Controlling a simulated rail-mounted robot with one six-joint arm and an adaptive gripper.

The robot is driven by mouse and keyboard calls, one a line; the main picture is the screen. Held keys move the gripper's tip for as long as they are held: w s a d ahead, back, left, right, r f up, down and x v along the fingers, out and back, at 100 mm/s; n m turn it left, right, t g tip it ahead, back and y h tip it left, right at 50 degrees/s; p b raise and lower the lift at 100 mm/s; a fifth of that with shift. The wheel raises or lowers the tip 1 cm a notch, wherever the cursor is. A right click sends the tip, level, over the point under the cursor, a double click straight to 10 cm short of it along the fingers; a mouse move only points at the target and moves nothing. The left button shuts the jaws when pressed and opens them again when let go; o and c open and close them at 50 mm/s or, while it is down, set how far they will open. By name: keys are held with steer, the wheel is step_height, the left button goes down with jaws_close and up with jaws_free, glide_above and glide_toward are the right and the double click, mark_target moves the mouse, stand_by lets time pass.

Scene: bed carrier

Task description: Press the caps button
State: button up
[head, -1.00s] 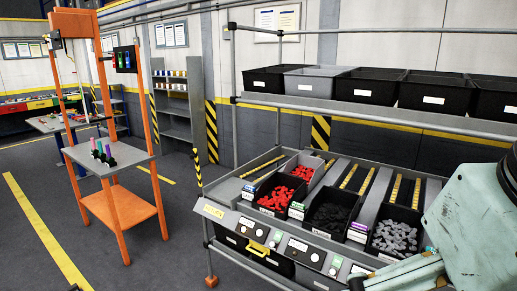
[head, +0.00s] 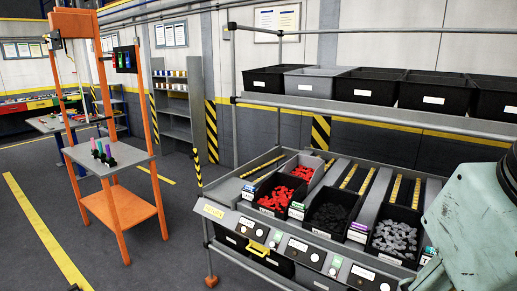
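A sloped grey control strip (head: 300,246) runs along the front of the bin rack. The labels are too small to read, so I cannot tell which button is the caps button. Behind the strip stand black bins of red parts (head: 275,197), black parts (head: 328,217) and grey parts (head: 394,238). My pale green arm shows at the right edge, near the grey-parts bin. My gripper is out of view.
A yellow handle (head: 258,249) sticks out below the strip at its left. An upper shelf (head: 330,103) holds a row of mostly black bins. An orange stand (head: 120,200) with a grey tabletop is at the left. The floor between stand and rack is clear.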

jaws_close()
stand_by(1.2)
